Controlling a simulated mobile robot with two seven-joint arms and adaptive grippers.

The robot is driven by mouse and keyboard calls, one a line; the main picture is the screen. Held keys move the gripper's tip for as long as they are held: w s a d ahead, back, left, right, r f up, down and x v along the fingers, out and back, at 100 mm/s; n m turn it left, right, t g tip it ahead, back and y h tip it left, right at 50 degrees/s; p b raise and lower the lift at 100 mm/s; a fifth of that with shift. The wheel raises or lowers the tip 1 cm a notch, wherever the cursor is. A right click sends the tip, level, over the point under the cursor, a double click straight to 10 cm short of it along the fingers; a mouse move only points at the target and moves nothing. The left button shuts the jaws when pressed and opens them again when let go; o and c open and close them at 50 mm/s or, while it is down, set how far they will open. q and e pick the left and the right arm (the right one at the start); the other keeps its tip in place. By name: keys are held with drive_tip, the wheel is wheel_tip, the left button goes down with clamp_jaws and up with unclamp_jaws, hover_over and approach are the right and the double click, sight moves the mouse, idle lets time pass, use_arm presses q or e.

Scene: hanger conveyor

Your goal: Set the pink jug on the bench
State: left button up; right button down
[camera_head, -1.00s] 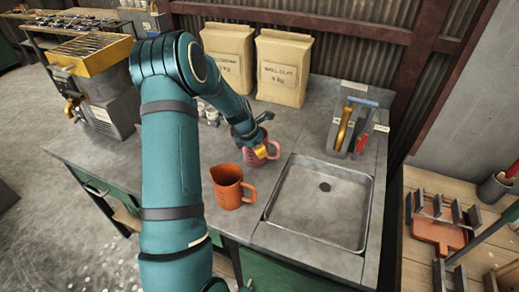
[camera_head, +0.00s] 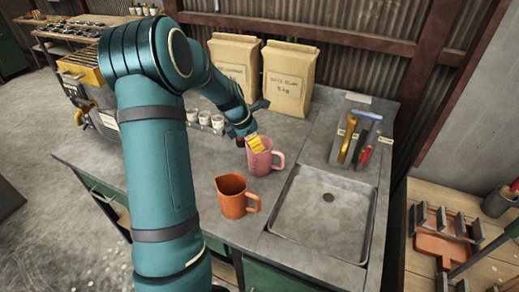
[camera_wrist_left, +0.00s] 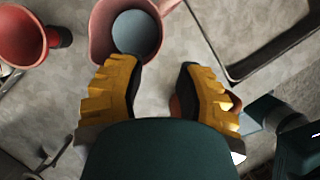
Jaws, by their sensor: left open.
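The pink jug (camera_head: 261,163) stands upright on the grey bench (camera_head: 300,130), just left of the sink. In the left wrist view the pink jug (camera_wrist_left: 100,35) is at the top, with a round blue-grey area inside its rim. My left gripper (camera_head: 253,143) is at the jug's back, close to its rim. Its yellow fingers (camera_wrist_left: 158,82) are spread apart with nothing between them, and the jug lies beyond their tips. Whether a finger touches the jug I cannot tell. My right gripper is not in view.
An orange jug (camera_head: 234,197) stands in front of the pink one. The sink (camera_head: 327,211) is to the right, with a tool holder (camera_head: 354,145) behind it. Two paper sacks (camera_head: 288,78) and small white cups (camera_head: 205,118) stand at the back.

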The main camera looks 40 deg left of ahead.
use_arm(q)
drive_tip(key=shift+v, duration=1.05)
